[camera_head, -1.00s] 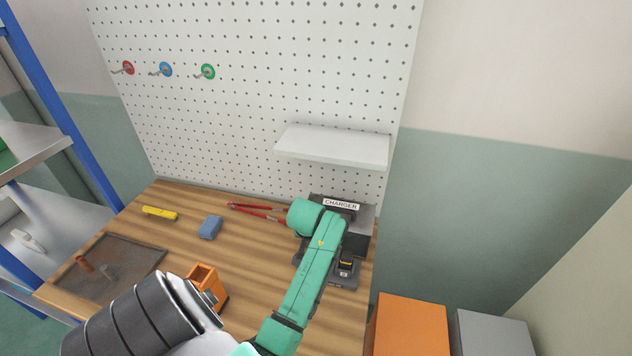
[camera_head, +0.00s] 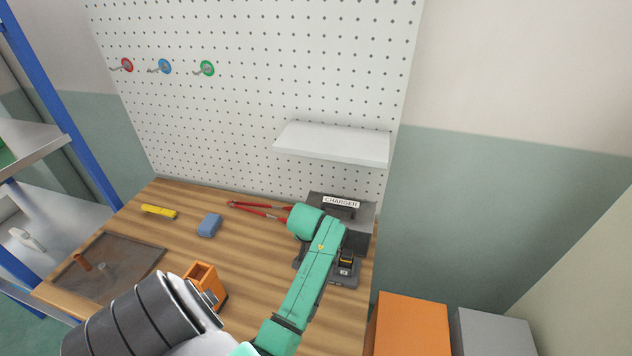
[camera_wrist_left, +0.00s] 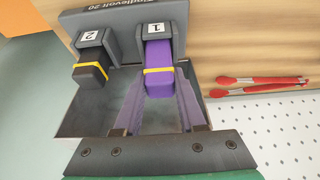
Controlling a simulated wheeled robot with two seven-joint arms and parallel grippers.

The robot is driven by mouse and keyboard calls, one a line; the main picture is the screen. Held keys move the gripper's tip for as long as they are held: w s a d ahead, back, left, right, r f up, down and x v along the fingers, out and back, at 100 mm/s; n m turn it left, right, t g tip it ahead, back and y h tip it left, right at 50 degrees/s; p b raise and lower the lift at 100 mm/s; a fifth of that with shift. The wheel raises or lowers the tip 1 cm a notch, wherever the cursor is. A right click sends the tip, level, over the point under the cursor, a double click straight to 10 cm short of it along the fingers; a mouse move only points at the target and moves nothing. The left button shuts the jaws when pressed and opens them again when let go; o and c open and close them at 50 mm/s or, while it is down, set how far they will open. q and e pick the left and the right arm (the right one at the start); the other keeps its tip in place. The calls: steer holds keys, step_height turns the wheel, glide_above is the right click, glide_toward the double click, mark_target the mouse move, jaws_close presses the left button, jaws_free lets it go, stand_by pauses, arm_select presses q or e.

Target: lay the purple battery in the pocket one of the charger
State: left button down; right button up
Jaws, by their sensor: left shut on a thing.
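The purple battery (camera_wrist_left: 159,82), with a yellow band, is at pocket one of the charger, under the "1" label (camera_wrist_left: 156,29) in the left wrist view. Its upper end is against the pocket's housing; I cannot tell whether it is fully seated. My left gripper (camera_wrist_left: 160,94) is shut on the battery, one finger on each side. The charger (camera_wrist_left: 124,25) also shows in the head view (camera_head: 358,238) at the table's back right, partly covered by my green arm, which hides the gripper and purple battery there. My right gripper is not in view.
A dark battery with a yellow band (camera_wrist_left: 90,74) sits in pocket two. A blue block (camera_head: 209,225), a yellow object (camera_head: 159,212), an orange holder (camera_head: 202,282) and a tray (camera_head: 135,248) are farther left. A white shelf (camera_head: 333,145) overhangs behind.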

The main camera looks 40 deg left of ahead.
arm_select(q)
steer(key=shift+f+b, duration=0.35)
steer(key=shift+f, duration=0.65)
steer(key=shift+c, duration=2.1)
jaws_free()
steer(key=shift+r, duration=0.1)
steer(key=b+v, duration=0.1)
steer(key=v, duration=1.3)
steer(key=shift+s+r, duration=0.15)
steer(key=shift+r, duration=0.05)
